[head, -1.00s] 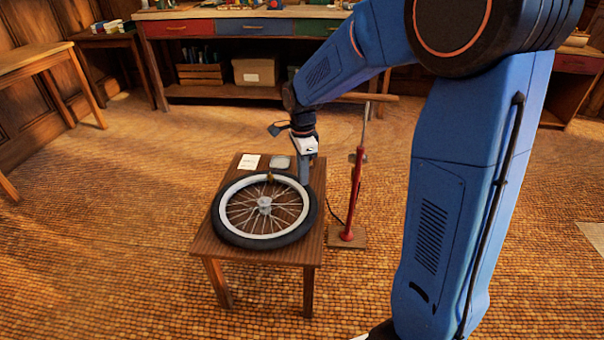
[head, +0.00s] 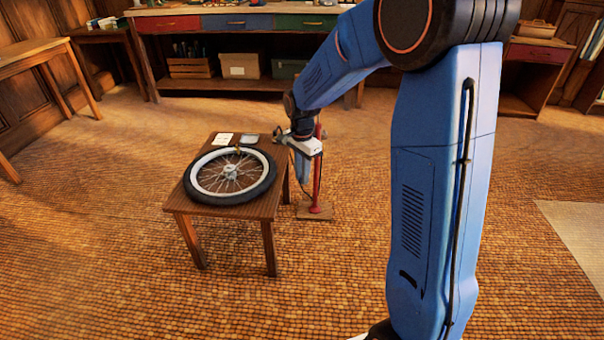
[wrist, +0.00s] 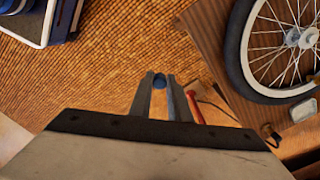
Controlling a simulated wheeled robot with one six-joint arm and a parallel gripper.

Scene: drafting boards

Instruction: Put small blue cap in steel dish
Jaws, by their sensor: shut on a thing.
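The small blue cap (wrist: 159,81) is pinched between the fingertips of my gripper (wrist: 159,84) in the wrist view. In the head view my gripper (head: 302,172) hangs just right of the small wooden table, and the cap cannot be made out there. The steel dish (head: 249,139) lies on the table's back right part, behind the wheel. It also shows in the wrist view (wrist: 304,109) at the right edge, apart from my gripper.
A spoked bicycle wheel (head: 268,181) covers most of the table (head: 190,205). A white card (head: 222,139) lies left of the dish, and a brass valve piece (wrist: 268,131) is by the tire. A red floor pump (head: 316,190) stands close behind my gripper.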

